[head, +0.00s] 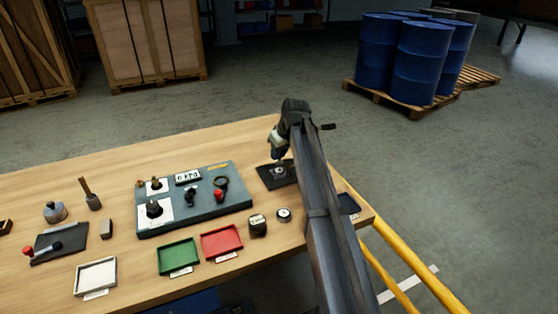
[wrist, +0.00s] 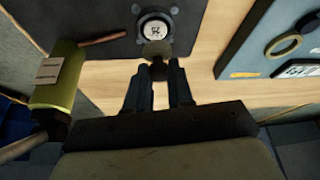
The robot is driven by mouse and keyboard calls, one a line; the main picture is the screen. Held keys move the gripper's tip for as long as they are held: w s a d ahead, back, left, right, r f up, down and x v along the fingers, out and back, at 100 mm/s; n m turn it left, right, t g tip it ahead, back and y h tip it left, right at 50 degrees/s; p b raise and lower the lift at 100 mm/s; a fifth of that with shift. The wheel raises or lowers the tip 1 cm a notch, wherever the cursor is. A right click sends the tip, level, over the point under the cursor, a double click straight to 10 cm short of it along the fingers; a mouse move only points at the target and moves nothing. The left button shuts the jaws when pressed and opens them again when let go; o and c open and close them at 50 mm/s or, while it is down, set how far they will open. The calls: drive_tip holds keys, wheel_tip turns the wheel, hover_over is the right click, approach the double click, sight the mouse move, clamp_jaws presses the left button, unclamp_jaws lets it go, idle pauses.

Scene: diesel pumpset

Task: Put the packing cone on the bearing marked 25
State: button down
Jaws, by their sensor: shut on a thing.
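The packing cone (wrist: 156,49) is a small grey-brown piece with a dark stem, held by my gripper (wrist: 158,82). The fingers stand on both sides of the stem. In the head view my gripper (head: 279,158) is above the dark mat (head: 263,180) at the table's right. A round bearing (wrist: 155,27) with a white marked face sits on that mat; it also shows in the head view (head: 277,171). I cannot read its mark surely. In the wrist view the cone overlaps the bearing's near edge; I cannot tell whether they touch.
A grey-blue board (head: 205,208) with fittings lies left of the mat. A red tray (head: 221,242), a green tray (head: 178,257), a dark tin (head: 257,225) and another round part (head: 284,215) stand nearer. An olive cylinder (wrist: 62,78) is beside my gripper in the wrist view.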

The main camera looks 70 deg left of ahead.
sight(281, 155)
drive_tip(key=shift+f, duration=1.6)
drive_tip(key=shift+f, duration=0.15)
drive_tip(key=c, duration=1)
unclamp_jaws()
drive_tip(key=v, duration=1.2)
drive_tip(key=shift+r, duration=0.2)
